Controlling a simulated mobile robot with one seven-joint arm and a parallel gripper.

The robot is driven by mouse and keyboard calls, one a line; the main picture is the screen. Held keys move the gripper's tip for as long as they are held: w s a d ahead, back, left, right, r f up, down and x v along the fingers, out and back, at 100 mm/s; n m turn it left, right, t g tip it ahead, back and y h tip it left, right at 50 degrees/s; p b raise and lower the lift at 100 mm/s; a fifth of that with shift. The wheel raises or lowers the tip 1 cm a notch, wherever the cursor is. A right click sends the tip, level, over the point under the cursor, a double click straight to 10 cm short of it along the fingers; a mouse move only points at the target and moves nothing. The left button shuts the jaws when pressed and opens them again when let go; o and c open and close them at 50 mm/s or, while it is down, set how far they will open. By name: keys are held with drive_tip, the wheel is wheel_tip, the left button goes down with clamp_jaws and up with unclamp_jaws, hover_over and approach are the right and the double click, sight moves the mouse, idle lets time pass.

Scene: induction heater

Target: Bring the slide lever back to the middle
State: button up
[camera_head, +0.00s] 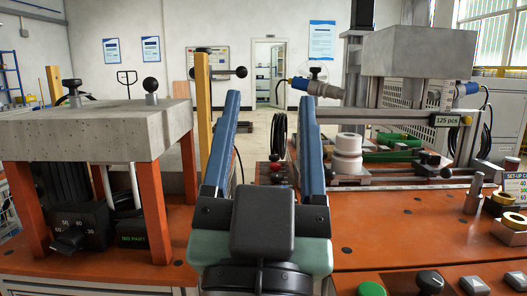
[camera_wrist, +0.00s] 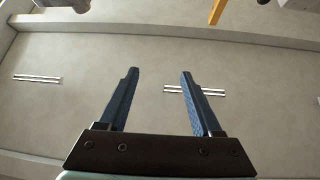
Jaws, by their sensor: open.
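My gripper (camera_head: 270,98) is raised in the lower middle of the head view, its two blue fingers apart and empty. In the wrist view my gripper (camera_wrist: 159,72) is also open, with only a pale wall behind it. A horizontal rod with a black ball knob (camera_head: 241,72) shows behind the left finger, beside a yellow post. It may be the slide lever, but I cannot tell for sure. The knob appears apart from the fingers. The lever's mounting is partly hidden.
A thick grey slab (camera_head: 90,130) on orange legs stands at left, and a yellow post (camera_head: 203,98) rises behind it. White cylinders (camera_head: 347,152) and a metal frame stand at right. Push buttons (camera_head: 430,281) line the front right. The orange bench top (camera_head: 385,225) has some clear room.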

drive_tip(key=w+a+f+m+g+h+p, duration=0.1)
drive_tip(key=w+f+g+p, duration=0.15)
drive_tip(key=f+p, duration=0.4)
drive_tip(key=w+f+m+g+h+p, duration=0.1)
drive_tip(key=f+g+p, duration=0.3)
drive_tip(key=p, duration=0.5)
drive_tip(key=s+a+f+n+g+y+p, duration=0.1)
drive_tip(key=s+a+f+p, duration=0.1)
drive_tip(key=s+f+p, duration=0.25)
drive_tip(key=w+p, duration=0.1)
drive_tip(key=w, duration=0.3)
drive_tip(key=w+d+p, duration=0.1)
drive_tip(key=w+p, duration=0.1)
drive_tip(key=w, duration=0.2)
drive_tip(key=w+d+f+p, duration=0.1)
drive_tip(key=w, duration=0.3)
drive_tip(key=shift+w+d+p, duration=0.2)
drive_tip(key=shift+w+p, duration=0.2)
clamp_jaws()
